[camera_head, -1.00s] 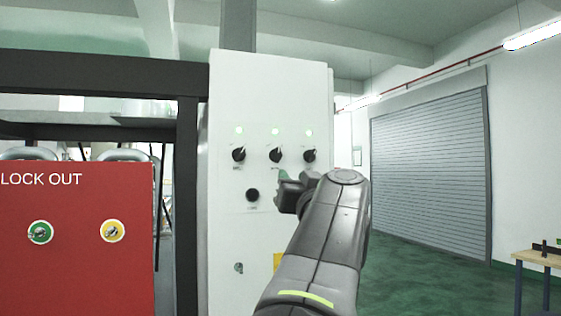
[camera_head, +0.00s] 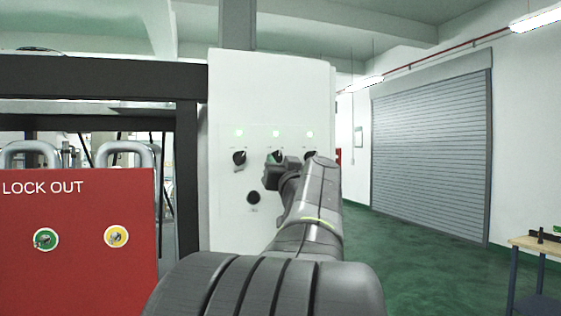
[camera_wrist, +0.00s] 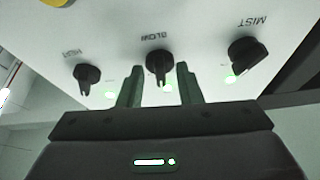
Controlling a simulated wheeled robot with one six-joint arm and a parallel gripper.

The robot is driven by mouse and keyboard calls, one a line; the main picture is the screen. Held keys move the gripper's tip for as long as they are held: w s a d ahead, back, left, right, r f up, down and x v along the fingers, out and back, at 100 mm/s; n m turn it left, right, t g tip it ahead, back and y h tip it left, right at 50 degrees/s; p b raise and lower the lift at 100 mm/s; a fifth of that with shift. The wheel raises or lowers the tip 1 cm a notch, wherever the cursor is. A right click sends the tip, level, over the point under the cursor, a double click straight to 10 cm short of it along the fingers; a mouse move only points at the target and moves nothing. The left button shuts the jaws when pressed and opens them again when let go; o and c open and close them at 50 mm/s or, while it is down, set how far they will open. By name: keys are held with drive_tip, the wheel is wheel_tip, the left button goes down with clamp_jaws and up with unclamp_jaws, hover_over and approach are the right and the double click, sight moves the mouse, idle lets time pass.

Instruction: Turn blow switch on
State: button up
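The blow switch (camera_wrist: 157,62) is a black rotary knob on a white panel, the middle of three, with "BLOW" upside down beside it in the wrist view. Its handle points roughly straight towards the green lamp (camera_wrist: 168,87) nearby. My gripper (camera_wrist: 158,72) is open, with one finger on each side of this knob; I cannot tell whether they touch it. In the head view, my gripper (camera_head: 280,172) is in front of the middle knob and hides most of it; its top edge (camera_head: 277,155) shows.
The mist knob (camera_wrist: 246,56) and the heat knob (camera_wrist: 87,76) flank the blow switch. Another black knob (camera_head: 254,197) sits lower on the white panel (camera_head: 270,85). A red lock-out box (camera_head: 80,270) stands at left, a wooden table (camera_head: 540,246) at right. Green floor is clear before the shutter.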

drive_tip(key=shift+s, duration=0.1)
clamp_jaws()
drive_tip(key=shift+f+b, duration=0.15)
drive_tip(key=shift+b, duration=0.25)
drive_tip(key=shift+m+h+b, duration=0.4)
drive_tip(key=shift+m+b, duration=0.35)
drive_tip(key=shift+m, duration=0.05)
drive_tip(key=shift+a+r+m+h, duration=0.15)
drive_tip(key=shift+m+h, duration=0.35)
drive_tip(key=shift+m, duration=0.3)
drive_tip(key=shift+a+r+m+h, duration=0.15)
drive_tip(key=shift+m+h, duration=0.35)
drive_tip(key=shift+m, duration=0.3)
drive_tip(key=shift+s+d+m+h+p, duration=0.1)
drive_tip(key=shift+m+h+p, duration=0.55)
drive_tip(key=shift+m, duration=0.45)
